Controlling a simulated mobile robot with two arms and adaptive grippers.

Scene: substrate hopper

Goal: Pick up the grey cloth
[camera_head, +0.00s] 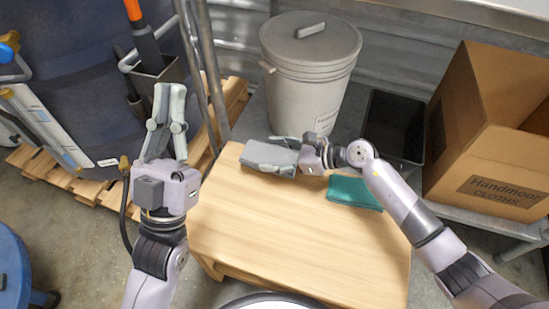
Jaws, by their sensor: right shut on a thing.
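The grey cloth (265,160) lies folded near the far left edge of the wooden tabletop (290,235). My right gripper (284,157) is low over the table and shut on the cloth's right part; its fingers partly cover it. I cannot tell whether the cloth is clear of the table. My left gripper (169,90) points up and away, left of the tabletop and apart from the cloth. Nothing shows between its fingers, which look close together; how far they are apart is unclear.
A green cloth (353,192) lies on the table under my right arm. A lidded grey bin (308,80) stands behind the table. A black crate (394,122) and a cardboard box (490,130) stand to the right. The tabletop's near part is clear. Wooden pallets (80,188) lie left.

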